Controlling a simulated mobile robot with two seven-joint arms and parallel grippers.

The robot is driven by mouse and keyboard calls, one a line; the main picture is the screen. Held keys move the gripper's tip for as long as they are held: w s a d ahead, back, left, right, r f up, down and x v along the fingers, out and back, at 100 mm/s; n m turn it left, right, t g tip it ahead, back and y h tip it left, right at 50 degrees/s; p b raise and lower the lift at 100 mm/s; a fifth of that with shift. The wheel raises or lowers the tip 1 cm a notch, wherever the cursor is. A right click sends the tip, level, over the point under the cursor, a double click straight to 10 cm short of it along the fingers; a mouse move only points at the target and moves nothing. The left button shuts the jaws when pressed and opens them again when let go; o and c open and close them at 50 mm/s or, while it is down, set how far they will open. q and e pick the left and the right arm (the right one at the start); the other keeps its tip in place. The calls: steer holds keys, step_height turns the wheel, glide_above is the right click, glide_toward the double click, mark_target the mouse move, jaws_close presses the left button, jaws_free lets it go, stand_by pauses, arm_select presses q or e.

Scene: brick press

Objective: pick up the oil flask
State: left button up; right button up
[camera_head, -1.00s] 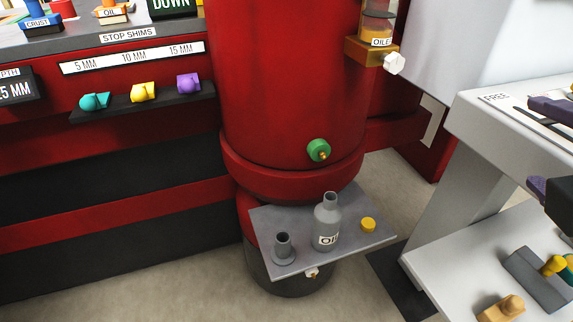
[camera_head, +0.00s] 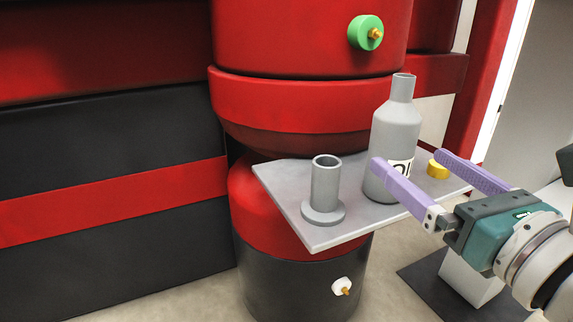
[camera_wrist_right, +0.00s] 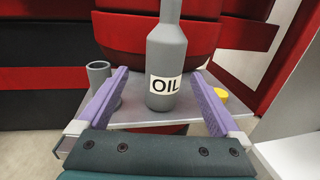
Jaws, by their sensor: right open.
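The oil flask (camera_head: 397,135) is a grey bottle with a narrow neck and an OIL label. It stands upright on a small grey shelf (camera_head: 312,236) on the red column. It also shows in the right wrist view (camera_wrist_right: 166,56), between the two fingers and ahead of them. My right gripper (camera_head: 408,159) is open and empty, with purple fingers pointing at the flask. In the head view one finger overlaps the flask's lower body and partly covers the label; I cannot tell whether it touches. My left gripper is not in view.
A grey flanged tube (camera_head: 325,187) stands on the shelf left of the flask. A yellow cap (camera_head: 438,169) lies to its right. A green knob (camera_head: 365,32) sits on the red column (camera_head: 290,40) above, and a white fitting (camera_head: 342,286) below.

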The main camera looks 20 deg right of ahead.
mark_target(403, 152)
steer(key=w, duration=0.3)
steer(key=w+p, duration=0.1)
steer(key=shift+w+d, duration=0.3)
steer(key=shift+d, duration=0.05)
steer(key=w, duration=0.2)
steer(key=w+d, duration=0.1)
steer(key=w, duration=0.2)
steer(key=shift+w+r, duration=0.1)
steer(key=shift+r, duration=0.05)
steer(key=shift+c, duration=0.6)
steer(key=c, duration=1.3)
jaws_close()
steer(key=shift+r, duration=0.1)
